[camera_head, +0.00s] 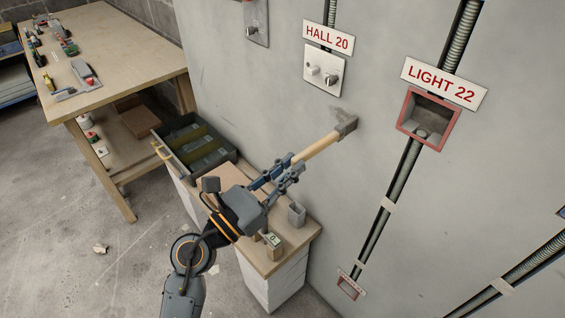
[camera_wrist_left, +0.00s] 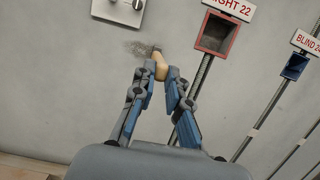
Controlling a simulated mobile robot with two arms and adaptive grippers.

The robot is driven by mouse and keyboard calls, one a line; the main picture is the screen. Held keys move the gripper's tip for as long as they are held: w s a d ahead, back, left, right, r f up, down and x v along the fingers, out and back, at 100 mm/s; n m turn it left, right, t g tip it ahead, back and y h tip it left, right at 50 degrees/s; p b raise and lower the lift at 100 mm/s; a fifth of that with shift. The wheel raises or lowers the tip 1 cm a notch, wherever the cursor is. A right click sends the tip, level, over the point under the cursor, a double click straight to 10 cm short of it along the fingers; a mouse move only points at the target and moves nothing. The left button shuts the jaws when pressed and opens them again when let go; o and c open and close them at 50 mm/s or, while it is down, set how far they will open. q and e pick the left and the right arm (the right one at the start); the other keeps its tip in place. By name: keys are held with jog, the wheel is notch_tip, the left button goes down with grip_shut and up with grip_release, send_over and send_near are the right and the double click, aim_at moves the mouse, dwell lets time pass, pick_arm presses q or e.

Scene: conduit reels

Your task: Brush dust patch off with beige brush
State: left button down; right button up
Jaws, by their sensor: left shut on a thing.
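My left gripper (camera_head: 292,169) is shut on the beige brush (camera_head: 316,147), whose handle points up and right toward the wall. The brush's grey head is at the wall, below the HALL 20 plate; I cannot tell whether it touches. The dust patch (camera_head: 341,114) is a faint grey smudge beside the head, partly covered by it. In the left wrist view the dust patch (camera_wrist_left: 136,47) shows as a speckled smear left of the brush (camera_wrist_left: 161,66), and the fingertips of my left gripper (camera_wrist_left: 160,76) close around the handle. My right gripper is not in view.
The HALL 20 switch plate (camera_head: 323,67) is above the brush. The red-framed LIGHT 22 box (camera_head: 428,119) is to its right, with conduit (camera_head: 401,169) below. A small cabinet (camera_head: 276,262) bearing an open tray (camera_head: 190,141) stands under the arm. A workbench (camera_head: 120,52) is at the left.

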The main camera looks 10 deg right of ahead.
pick_arm(q)
jog(key=shift+w+a+b, duration=1)
jog(key=shift+w+a, duration=1.45)
jog(key=shift+w, duration=0.95)
jog(key=s+d+p, duration=0.3)
jog(key=s+d, duration=0.3)
jog(key=s, duration=0.3)
jog(key=shift+d+p, duration=0.3)
dwell(0.7)
jog(key=r+b+v, duration=0.1)
jog(key=r+v, duration=0.1)
jog(key=v, duration=0.6)
jog(key=shift+s+a+b, duration=0.3)
jog(key=shift+s+a, duration=0.05)
jog(key=shift+a, duration=0.2)
dwell(0.8)
